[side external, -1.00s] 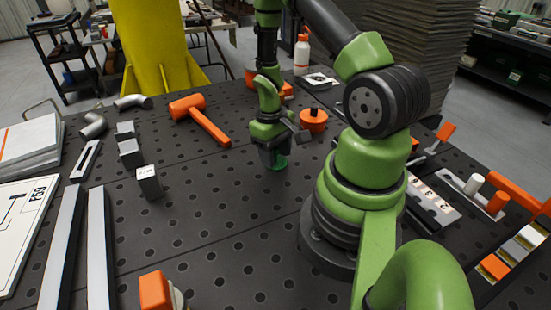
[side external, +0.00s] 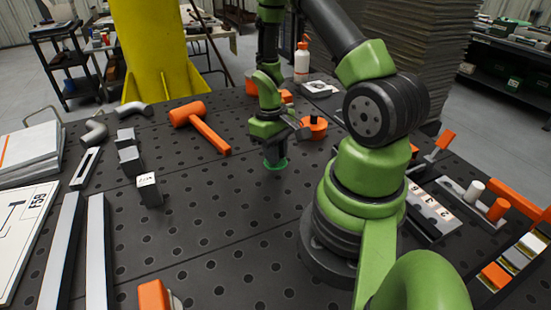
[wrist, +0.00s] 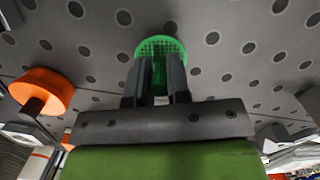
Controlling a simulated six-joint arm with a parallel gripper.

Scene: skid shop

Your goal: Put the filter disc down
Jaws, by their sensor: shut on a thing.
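The filter disc (wrist: 160,46) is a green perforated round piece, seen at the fingertips in the wrist view. It also shows as a thin green edge in the side external view (side external: 276,165). My gripper (side external: 275,158) points down and is shut on the disc, close to the dark perforated tabletop. In the wrist view my gripper (wrist: 160,75) has its two dark fingers close together against the disc. I cannot tell whether the disc touches the table.
An orange mallet (side external: 203,127) lies left of my gripper, and an orange round piece (side external: 314,128) stands just right of it. Several grey blocks (side external: 149,190) stand at the left. The perforated tabletop (side external: 225,215) in front of my gripper is clear.

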